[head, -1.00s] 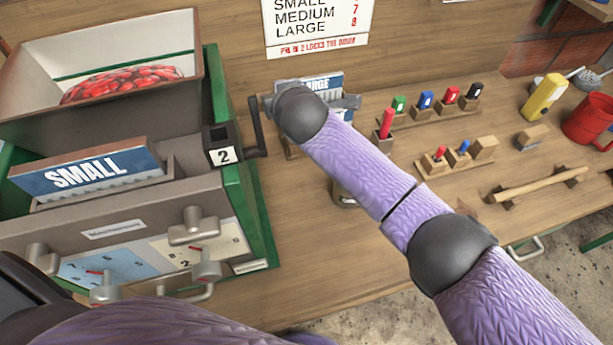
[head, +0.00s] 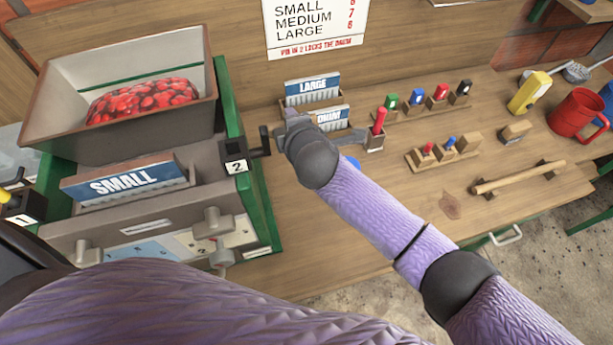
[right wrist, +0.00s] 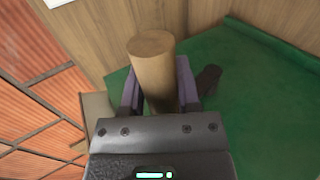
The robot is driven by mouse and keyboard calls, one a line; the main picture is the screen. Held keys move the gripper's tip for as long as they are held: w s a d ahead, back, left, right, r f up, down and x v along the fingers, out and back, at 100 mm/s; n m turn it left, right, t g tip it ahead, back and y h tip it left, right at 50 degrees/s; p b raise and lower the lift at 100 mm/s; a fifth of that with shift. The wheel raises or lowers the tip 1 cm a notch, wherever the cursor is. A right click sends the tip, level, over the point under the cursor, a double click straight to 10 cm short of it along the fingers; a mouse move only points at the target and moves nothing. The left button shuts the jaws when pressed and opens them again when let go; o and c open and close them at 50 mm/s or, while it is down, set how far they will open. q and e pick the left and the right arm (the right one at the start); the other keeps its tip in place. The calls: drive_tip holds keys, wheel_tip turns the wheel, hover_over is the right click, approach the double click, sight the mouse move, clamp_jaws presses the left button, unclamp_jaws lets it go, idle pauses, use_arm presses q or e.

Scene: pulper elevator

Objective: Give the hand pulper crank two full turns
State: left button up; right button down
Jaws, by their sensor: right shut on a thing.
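The hand pulper is a grey and green machine with a hopper (head: 150,134) of red cherries and a SMALL plate (head: 120,182), at the left of the head view. Its black crank arm (head: 265,142) shows on its right side, beside the label 2. My right gripper (head: 290,122) is just right of it, its fingers mostly hidden by my wrist. In the right wrist view, the purple fingers of my right gripper (right wrist: 160,90) are shut on a round wooden crank handle (right wrist: 152,60). The handle's joint with the crank is hidden. My left gripper is out of view.
The LARGE plate (head: 312,88) and another plate stand in wooden holders behind my wrist. Coloured pegs in wooden blocks, a wooden rod (head: 518,178), a yellow item (head: 528,94) and a red mug (head: 577,116) are on the bench to the right.

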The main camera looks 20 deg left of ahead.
drive_tip(key=shift+s+d, duration=0.25)
drive_tip(key=shift+s, duration=0.2)
drive_tip(key=shift+f, duration=0.1)
drive_tip(key=shift+s+d+f+p, duration=0.15)
drive_tip(key=shift+s+p, duration=0.1)
drive_tip(key=shift+p, duration=0.05)
use_arm(q)
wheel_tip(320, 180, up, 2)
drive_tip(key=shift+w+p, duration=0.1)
drive_tip(key=shift+p, duration=0.25)
use_arm(e)
drive_tip(key=shift+s+d+f, duration=0.35)
drive_tip(key=shift+s+f, duration=0.05)
drive_tip(key=shift+s, duration=0.15)
drive_tip(key=shift+s+d+f, duration=0.3)
drive_tip(key=shift+s+f, duration=0.05)
drive_tip(key=shift+s, duration=0.15)
